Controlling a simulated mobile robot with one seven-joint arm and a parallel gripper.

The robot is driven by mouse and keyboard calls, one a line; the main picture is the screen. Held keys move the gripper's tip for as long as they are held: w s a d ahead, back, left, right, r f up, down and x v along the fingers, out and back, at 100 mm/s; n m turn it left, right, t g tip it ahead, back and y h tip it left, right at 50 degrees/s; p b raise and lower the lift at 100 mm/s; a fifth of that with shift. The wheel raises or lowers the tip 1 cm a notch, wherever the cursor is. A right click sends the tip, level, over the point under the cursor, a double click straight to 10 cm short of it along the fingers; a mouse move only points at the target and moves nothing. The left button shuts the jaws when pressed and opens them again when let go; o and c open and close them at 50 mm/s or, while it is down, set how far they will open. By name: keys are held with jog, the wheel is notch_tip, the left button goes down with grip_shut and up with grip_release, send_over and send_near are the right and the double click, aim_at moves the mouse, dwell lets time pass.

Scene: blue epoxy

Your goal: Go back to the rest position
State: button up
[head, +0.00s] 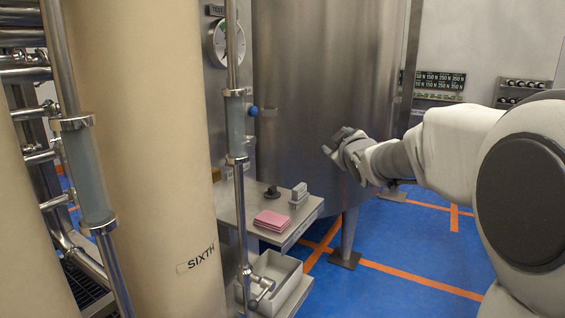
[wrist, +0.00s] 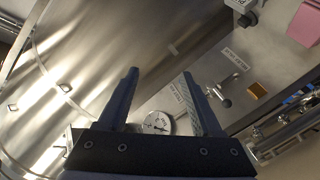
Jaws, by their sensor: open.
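My gripper (head: 335,142) is held out in the air in front of the large steel tank, to the right of the small steel shelf and above it. In the wrist view my gripper (wrist: 162,85) has its two dark fingers apart, with nothing between them but the background. My white arm (head: 455,145) reaches in from the right of the head view. No object is held.
The shelf (head: 240,222) bears a pink stack (head: 271,220), a small grey block and a dark knob-like piece. A white bin (head: 275,282) is below. The steel tank (head: 315,90), gauge (head: 226,43) and beige columns (head: 150,130) stand around. Blue floor (head: 400,240) is open at right.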

jog(key=s+f+m+g, duration=0.3)
jog(key=s+f+g, duration=0.15)
jog(key=s, duration=0.95)
jog(key=s+f+m+g+h, duration=0.1)
jog(key=s+f+m+g, duration=0.4)
jog(key=s, duration=0.8)
jog(key=s+f+m+g, duration=0.2)
jog(key=s+f, duration=0.4)
jog(key=s, duration=0.8)
notch_tip(320, 180, up, 23)
jog(key=d+p, duration=0.1)
jog(key=p, duration=2.2)
jog(key=shift+w+r, duration=0.15)
jog(key=shift+w, duration=0.2)
